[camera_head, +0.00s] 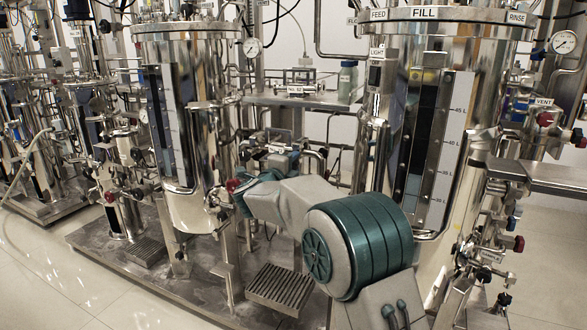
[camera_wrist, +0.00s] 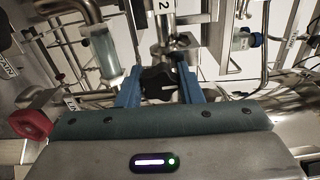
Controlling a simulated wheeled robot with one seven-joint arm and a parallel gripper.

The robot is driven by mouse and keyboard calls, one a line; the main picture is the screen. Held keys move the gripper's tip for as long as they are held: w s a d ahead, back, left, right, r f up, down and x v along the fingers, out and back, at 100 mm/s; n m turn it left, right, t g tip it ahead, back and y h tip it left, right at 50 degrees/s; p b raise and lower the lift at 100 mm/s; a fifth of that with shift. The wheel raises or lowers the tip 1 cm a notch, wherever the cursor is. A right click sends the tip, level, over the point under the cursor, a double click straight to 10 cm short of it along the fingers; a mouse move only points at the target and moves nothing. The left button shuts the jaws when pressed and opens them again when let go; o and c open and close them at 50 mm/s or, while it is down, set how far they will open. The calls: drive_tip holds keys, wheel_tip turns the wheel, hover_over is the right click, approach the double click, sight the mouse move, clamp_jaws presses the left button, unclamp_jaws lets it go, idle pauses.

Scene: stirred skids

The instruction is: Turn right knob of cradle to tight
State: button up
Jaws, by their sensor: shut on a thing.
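In the wrist view a black lobed knob (camera_wrist: 158,84) sits between the two blue fingers of my gripper (camera_wrist: 158,74). The fingers are shut on it, one on each side. A metal stem rises behind the knob toward a part marked "2" (camera_wrist: 164,8). I cannot make out the cradle's outline or any tight mark. In the head view my arm reaches left between the two big steel tanks, with its end low beside the left tank (camera_head: 190,120). The fingers and the knob are not clear there.
A red knob (camera_wrist: 30,122) is close to my gripper's left side in the wrist view. A clear cylinder (camera_wrist: 102,52) and steel pipes crowd around the fingers. The right tank (camera_head: 440,130) stands beside my arm. Open floor (camera_head: 30,275) shows at lower left.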

idle(0.3)
drive_tip(key=o, duration=1)
drive_tip(key=shift+c, duration=0.2)
drive_tip(key=p+v, duration=0.3)
drive_tip(key=v, duration=1.1)
drive_tip(key=shift+w, duration=0.1)
